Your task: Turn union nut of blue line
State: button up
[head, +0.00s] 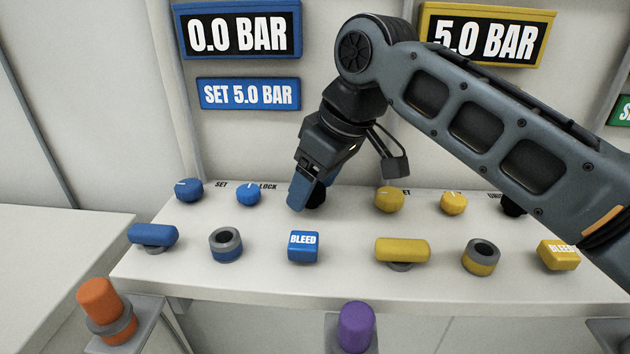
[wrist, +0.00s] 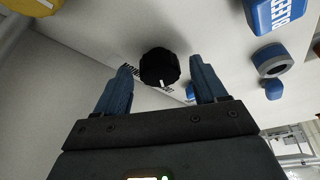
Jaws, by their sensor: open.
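The blue line's union nut is a black ribbed knob (wrist: 159,67) with a white mark on its rim. In the head view the black knob (head: 317,197) is mostly hidden behind my gripper (head: 308,193). In the wrist view my gripper (wrist: 160,75) is open, with one blue finger on each side of the knob and a visible gap at both sides. I cannot tell how far down the fingers reach along it. Lettering beside the knob is partly covered.
The blue display (head: 240,33) reads 0.0 BAR, above a SET 5.0 BAR plate (head: 249,93). Nearby are a blue BLEED button (head: 303,248), a blue-and-grey ring (head: 226,246), blue knobs (head: 248,194) and a blue handle (head: 153,235). A yellow knob (head: 389,199) stands to the right.

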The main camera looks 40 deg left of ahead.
jog(key=c, duration=1.1)
jog(key=shift+o, duration=0.2)
jog(key=shift+s+r+p, duration=0.1)
jog(key=shift+p, duration=0.45)
jog(key=m+p, duration=0.2)
jog(key=p, duration=0.1)
jog(key=shift+r+t, duration=0.2)
jog(key=shift+t, duration=0.1)
jog(key=m+p, duration=0.2)
jog(key=m+t+p, duration=0.1)
jog(key=p, duration=0.2)
jog(key=shift+s+m, duration=0.2)
jog(key=shift+m, duration=0.2)
jog(key=m+t+h+p, duration=0.1)
jog(key=m+p, duration=0.2)
jog(key=p, duration=0.1)
jog(key=shift+a, duration=0.1)
jog(key=shift+f+m+t+h+p, duration=0.2)
jog(key=shift+m+t+h+p, duration=0.25)
jog(key=shift+m+p, duration=0.75)
